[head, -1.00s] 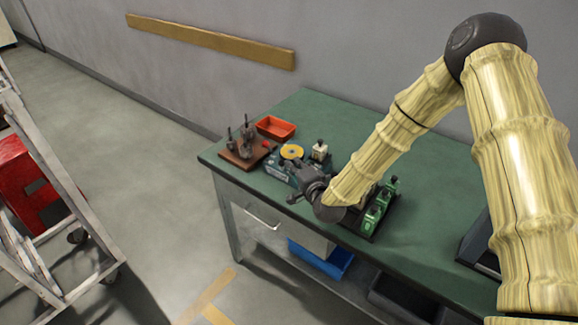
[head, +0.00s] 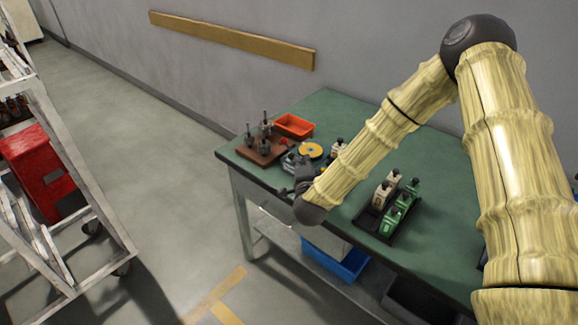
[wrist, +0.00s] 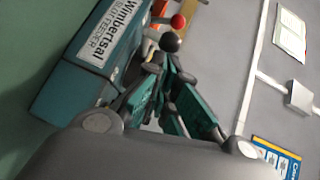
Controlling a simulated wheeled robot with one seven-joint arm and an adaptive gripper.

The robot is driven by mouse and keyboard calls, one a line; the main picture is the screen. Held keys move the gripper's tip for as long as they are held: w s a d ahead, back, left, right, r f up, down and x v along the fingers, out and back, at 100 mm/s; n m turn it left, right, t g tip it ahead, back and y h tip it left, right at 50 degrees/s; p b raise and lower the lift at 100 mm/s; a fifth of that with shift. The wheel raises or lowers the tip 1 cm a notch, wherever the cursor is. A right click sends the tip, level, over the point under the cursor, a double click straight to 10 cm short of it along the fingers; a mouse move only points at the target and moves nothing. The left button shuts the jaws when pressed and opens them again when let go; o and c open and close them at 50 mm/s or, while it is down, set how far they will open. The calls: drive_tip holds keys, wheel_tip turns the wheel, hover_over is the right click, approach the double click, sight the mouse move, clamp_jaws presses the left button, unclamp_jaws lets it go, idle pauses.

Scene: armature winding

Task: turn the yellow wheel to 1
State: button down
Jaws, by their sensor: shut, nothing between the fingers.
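The yellow wheel (head: 311,150) lies flat on top of the teal machine near the far left of the bench, with a dark centre. In the wrist view the teal machine (wrist: 62,88) shows its lettered side, and the wheel cannot be made out. A red ball knob (wrist: 178,21) and a black ball (wrist: 170,42) show beyond my fingers. My gripper (wrist: 165,72) is shut and empty, beside the machine; whether it touches the black ball I cannot tell. In the head view my wrist partly hides the machine. Numbers on the wheel are not readable.
A brown board with upright metal parts (head: 262,150) and an orange tray (head: 294,126) sit left of and behind the wheel. A black tray (head: 371,222) of green and cream pieces stands to the right. A blue bin (head: 338,262) is below the bench (head: 440,240).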

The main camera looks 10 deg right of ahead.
drive_tip(key=shift+w+a+b, duration=0.45)
drive_tip(key=shift+a+b, duration=0.25)
idle(0.3)
